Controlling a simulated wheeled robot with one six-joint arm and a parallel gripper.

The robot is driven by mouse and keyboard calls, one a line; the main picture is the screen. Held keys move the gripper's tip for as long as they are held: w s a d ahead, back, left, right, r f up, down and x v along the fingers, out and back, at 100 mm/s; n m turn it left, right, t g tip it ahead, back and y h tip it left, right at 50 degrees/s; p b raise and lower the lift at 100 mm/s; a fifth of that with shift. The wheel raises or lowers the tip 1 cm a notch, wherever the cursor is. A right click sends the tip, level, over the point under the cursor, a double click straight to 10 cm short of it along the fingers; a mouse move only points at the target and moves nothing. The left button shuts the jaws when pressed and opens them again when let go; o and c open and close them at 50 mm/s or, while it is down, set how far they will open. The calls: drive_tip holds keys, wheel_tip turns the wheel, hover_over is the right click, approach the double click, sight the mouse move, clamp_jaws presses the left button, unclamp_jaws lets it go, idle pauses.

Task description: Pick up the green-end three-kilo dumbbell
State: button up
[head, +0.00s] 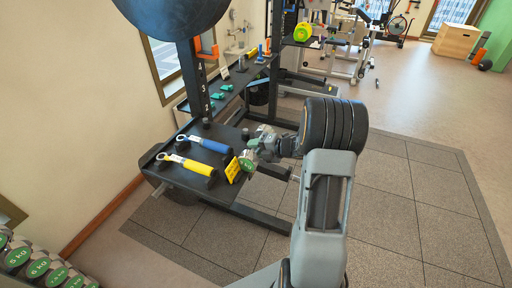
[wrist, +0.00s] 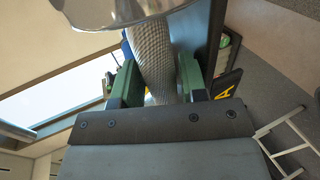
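The green-end dumbbell (head: 247,160) shows its round green end face in the head view, at the right edge of the black shelf. My gripper (head: 262,147) is at it, partly hidden by my own arm. In the wrist view, the dumbbell's knurled metal handle (wrist: 155,65) runs between the two green-padded fingers of my gripper (wrist: 158,85). The handle fills the gap and appears to touch both fingers. A shiny metal head shows at the top of that view. The other head is hidden there. I cannot tell whether the dumbbell is clear of the shelf.
A yellow-handled bar (head: 188,165) and a blue-handled bar (head: 209,143) lie on the black shelf (head: 208,190), left of my gripper. A yellow sign (head: 232,170) stands at the shelf's right edge. Tiled floor (head: 400,220) on the right is clear.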

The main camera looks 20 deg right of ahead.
drive_tip(key=shift+c, duration=0.4)
clamp_jaws()
drive_tip(key=shift+r, duration=0.1)
idle(0.8)
drive_tip(key=shift+w+r, duration=0.15)
drive_tip(key=shift+r, duration=0.2)
drive_tip(key=shift+w+f, duration=0.1)
